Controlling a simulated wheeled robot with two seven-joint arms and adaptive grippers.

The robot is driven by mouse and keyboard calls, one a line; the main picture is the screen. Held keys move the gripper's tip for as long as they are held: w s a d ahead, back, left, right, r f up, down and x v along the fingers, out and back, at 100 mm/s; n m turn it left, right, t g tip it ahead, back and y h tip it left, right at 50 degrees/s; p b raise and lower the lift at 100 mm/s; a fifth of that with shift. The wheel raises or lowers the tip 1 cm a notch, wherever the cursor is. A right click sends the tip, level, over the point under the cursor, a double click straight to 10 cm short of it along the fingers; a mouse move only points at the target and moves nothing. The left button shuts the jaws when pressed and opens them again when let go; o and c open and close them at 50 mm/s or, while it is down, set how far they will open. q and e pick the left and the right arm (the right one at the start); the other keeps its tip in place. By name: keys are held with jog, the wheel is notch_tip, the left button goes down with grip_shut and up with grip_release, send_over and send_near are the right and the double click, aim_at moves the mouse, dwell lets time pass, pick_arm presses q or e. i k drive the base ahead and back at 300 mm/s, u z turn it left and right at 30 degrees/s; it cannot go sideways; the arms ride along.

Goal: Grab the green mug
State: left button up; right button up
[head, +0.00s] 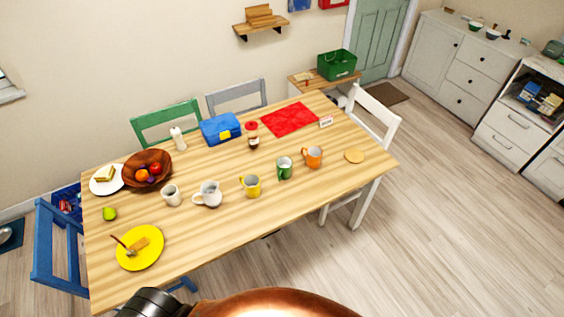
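The green mug (285,168) stands upright on the wooden table (225,233), right of the middle. A yellow mug (251,186) stands to its left and an orange mug (312,157) to its right, both apart from it. No gripper shows in the head view. A dark and copper-coloured part of my own body fills the bottom edge, well short of the green mug.
A white jug (208,194) and a white mug (171,195) stand left of the yellow mug. Chairs surround the table, including a white chair (376,119). The table's front middle is clear.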

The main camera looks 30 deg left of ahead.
aim_at(283, 174)
jog(key=u, duration=0.45)
jog(key=i, duration=0.65)
jog(key=u, duration=0.7)
